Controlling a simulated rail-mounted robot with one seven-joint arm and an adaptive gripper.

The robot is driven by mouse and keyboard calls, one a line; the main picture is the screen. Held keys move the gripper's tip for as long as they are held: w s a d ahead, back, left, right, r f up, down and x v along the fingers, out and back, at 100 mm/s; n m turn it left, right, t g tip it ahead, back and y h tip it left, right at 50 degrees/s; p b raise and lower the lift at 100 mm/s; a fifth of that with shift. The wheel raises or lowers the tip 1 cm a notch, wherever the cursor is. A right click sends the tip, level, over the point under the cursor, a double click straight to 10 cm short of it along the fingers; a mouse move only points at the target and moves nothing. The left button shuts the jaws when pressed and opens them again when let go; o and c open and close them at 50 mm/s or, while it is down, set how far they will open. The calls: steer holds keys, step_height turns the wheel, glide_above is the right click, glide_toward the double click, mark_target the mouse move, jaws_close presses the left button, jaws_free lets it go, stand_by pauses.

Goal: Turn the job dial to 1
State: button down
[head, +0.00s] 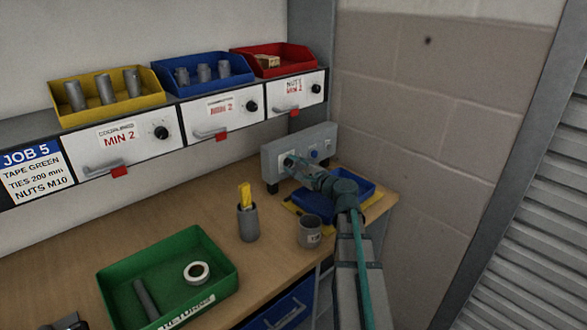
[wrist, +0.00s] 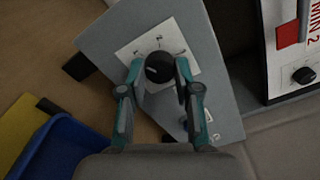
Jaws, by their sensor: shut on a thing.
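The job dial is a black round knob (wrist: 159,67) on a white label plate with small markings, on the face of a grey box. In the wrist view my gripper (wrist: 157,75) has its two teal fingers closed on either side of the knob. The markings are too small to read, so I cannot tell the dial's setting. In the head view the grey box (head: 270,160) stands at the back right of the bench, and my gripper (head: 290,162) reaches its left part. My fingers partly hide the knob there.
A blue tray (head: 318,207) on a yellow base lies below the box. A mug (head: 309,232), a grey holder (head: 248,223) and a green returns tray (head: 222,246) stand on the bench. Drawers with black knobs (head: 161,132) hang above.

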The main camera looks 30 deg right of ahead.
steer(key=c, duration=0.8)
jaws_free()
steer(key=v, duration=1.2)
steer(key=shift+r, duration=0.1)
steer(key=shift+w, duration=0.1)
